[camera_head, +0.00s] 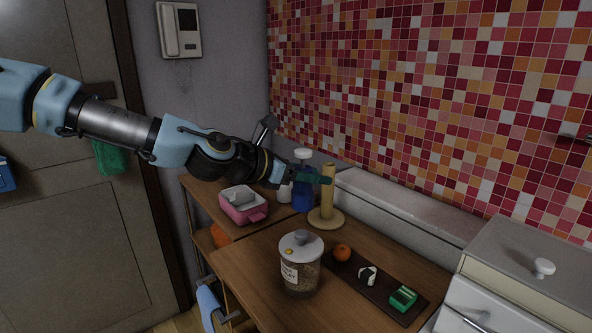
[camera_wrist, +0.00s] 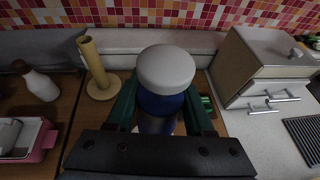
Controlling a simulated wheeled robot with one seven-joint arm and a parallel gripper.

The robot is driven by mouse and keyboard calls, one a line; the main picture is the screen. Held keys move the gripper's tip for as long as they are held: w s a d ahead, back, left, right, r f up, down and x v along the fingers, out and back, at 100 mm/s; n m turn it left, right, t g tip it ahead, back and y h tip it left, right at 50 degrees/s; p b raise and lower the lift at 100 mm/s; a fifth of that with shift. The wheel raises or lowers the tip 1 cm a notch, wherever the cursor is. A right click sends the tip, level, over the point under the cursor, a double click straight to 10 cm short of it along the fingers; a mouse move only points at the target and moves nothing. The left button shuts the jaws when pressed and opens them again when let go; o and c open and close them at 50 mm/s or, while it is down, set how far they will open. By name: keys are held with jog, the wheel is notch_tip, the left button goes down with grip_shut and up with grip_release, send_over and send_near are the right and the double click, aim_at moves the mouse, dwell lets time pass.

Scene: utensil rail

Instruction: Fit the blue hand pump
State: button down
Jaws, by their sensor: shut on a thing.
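The blue hand pump (camera_head: 302,198) is a blue bottle with a white top. In the wrist view its rounded white top (camera_wrist: 166,69) faces the camera, with the blue body (camera_wrist: 161,103) below. My gripper (camera_head: 316,178) is shut on it, with a green finger on each side in the wrist view (camera_wrist: 161,108). The pump looks upright. Its lower end is hidden in the wrist view, and I cannot tell whether it touches the wooden top.
A wooden post on a round base (camera_head: 326,215) stands close beside the pump. A lidded jar (camera_head: 300,270), a pink box (camera_head: 242,208), a white bottle (camera_wrist: 41,87) and a dark tray (camera_head: 382,293) with small items stand around. A white cabinet (camera_head: 520,285) is at the right.

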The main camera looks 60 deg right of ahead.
jog(key=shift+w, duration=0.1)
jog(key=shift+r, duration=0.1)
notch_tip(320, 180, down, 6)
jog(key=b, duration=0.3)
dwell(0.5)
dwell(0.7)
jog(key=shift+f+b, duration=1.5)
jog(key=shift+f, duration=0.85)
jog(key=shift+c, duration=1)
grip_release()
jog(key=shift+a, duration=0.1)
jog(key=b+v, duration=0.2)
jog(key=v, duration=0.8)
jog(key=shift+a+r+b, duration=0.25)
jog(key=shift+b, duration=0.15)
